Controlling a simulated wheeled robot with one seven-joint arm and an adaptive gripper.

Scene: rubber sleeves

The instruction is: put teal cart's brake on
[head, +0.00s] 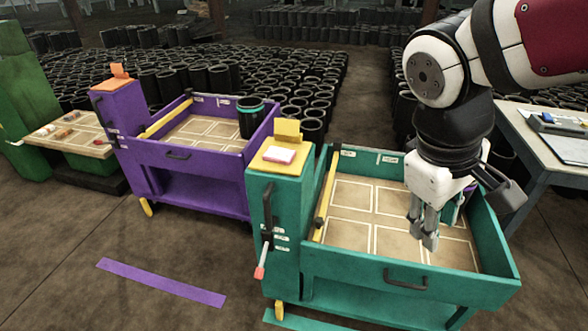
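The teal cart (345,268) stands at front right, with a shallow tray divided by pale lines. On the front of its teal post (281,200) is a brake lever with a pale shaft and red tip (259,272), pointing down and slightly outward. Small white labels sit beside the lever, too small to read. My gripper (426,236) hangs pointing down over the right half of the cart's tray, well to the right of the lever and apart from it. Its fingers look close together, but the gap between them is unclear. I see nothing held.
A purple cart (205,176) with a black sleeve (251,118) in its tray stands to the left. A partly hidden sleeve is behind my gripper. A grey table (545,150) is at right. Purple (160,282) and teal strips mark the floor; the floor before the lever is clear.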

